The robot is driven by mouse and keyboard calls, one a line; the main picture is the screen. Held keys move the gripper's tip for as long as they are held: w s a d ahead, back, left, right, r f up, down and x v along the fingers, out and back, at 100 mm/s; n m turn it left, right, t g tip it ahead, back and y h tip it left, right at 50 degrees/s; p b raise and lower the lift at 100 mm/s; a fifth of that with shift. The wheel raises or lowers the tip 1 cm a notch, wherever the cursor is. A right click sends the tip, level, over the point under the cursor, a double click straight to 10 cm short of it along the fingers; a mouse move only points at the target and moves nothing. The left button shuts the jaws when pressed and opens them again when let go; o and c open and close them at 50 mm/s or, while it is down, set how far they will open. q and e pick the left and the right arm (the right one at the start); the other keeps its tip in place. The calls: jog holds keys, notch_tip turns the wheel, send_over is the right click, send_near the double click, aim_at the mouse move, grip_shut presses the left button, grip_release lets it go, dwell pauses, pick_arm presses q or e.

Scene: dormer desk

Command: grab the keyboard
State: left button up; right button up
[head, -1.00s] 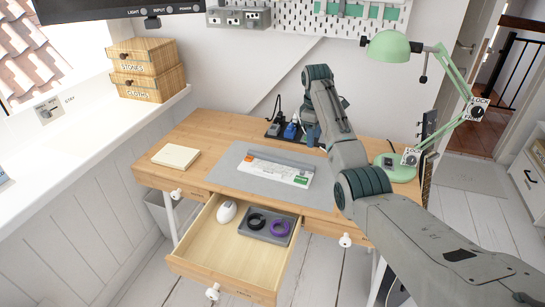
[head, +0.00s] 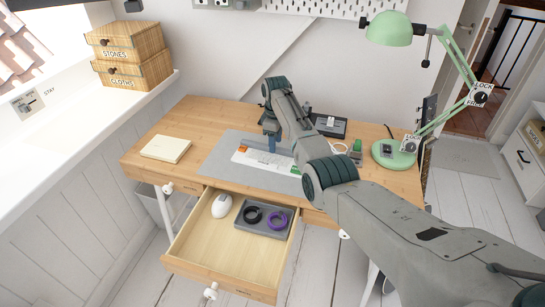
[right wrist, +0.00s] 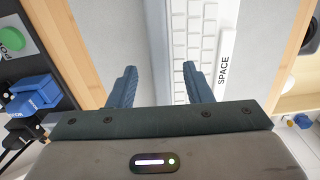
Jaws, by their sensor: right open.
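A white keyboard (head: 262,161) with orange and green keys lies on the grey desk mat (head: 216,161). My right arm covers its right part in the head view. My right gripper (head: 272,142) is open and empty, pointing down over the keyboard's far side. In the right wrist view the gripper's two blue fingers (right wrist: 160,84) stand apart. The keyboard (right wrist: 207,48) shows there with its white keys and a "SPACE" bar, partly behind the right finger. I cannot tell the height of the fingertips above it. My left gripper is not in view.
The open drawer (head: 213,260) at the front holds a white mouse (head: 222,206) and a grey tray with black and purple rings. A note pad (head: 165,148) lies on the desk's left. A green lamp (head: 394,153) and a dark power tray (head: 330,125) stand at the right and back.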

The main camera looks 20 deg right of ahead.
jog(key=shift+f, duration=0.9)
grip_shut()
